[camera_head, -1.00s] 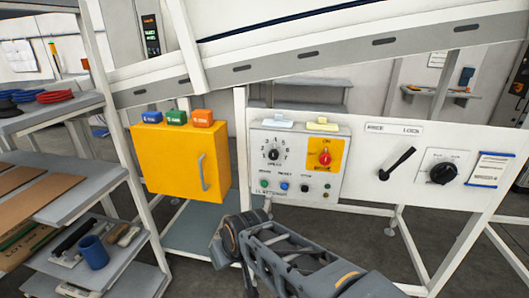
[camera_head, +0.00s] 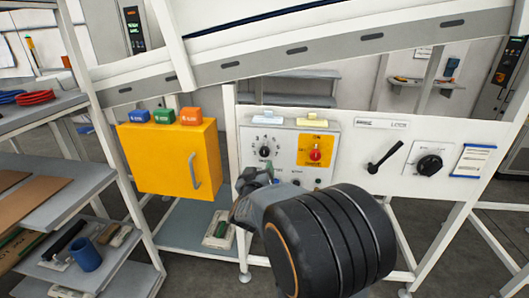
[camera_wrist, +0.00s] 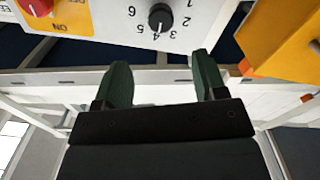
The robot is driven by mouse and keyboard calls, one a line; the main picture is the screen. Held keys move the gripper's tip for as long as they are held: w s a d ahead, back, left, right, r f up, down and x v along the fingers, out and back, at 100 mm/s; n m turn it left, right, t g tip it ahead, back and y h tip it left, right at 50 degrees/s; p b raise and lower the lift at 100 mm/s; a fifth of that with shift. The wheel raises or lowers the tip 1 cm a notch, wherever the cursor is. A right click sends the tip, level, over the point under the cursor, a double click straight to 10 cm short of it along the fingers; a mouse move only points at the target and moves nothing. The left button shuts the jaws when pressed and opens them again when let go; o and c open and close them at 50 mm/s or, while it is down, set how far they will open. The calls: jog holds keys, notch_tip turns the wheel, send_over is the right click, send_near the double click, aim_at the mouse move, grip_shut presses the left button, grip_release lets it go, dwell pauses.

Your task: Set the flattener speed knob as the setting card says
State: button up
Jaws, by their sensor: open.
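The speed knob (camera_head: 265,152) is a black dial on the white flattener panel (camera_head: 283,172), with numbers around it. In the wrist view the knob (camera_wrist: 160,17) appears upside down at the top, its pale mark pointing down toward about 3 or 4; the exact number is unclear. My gripper (camera_wrist: 162,70) is open and empty, its two green fingers apart and pointing toward the panel below the knob in that view.
A red switch on a yellow plate (camera_head: 316,142) sits right of the knob. A yellow cabinet (camera_head: 165,165) with a handle is to the left. A black lever (camera_head: 385,156) and another black dial (camera_head: 429,163) are farther right. A sloping white rail passes above.

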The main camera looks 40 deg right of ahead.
aim_at(264, 154)
jog(key=p+x, duration=0.2)
jog(key=x, duration=1)
jog(key=shift+a, duration=0.1)
jog(key=shift+f, duration=0.1)
jog(key=c, duration=0.9)
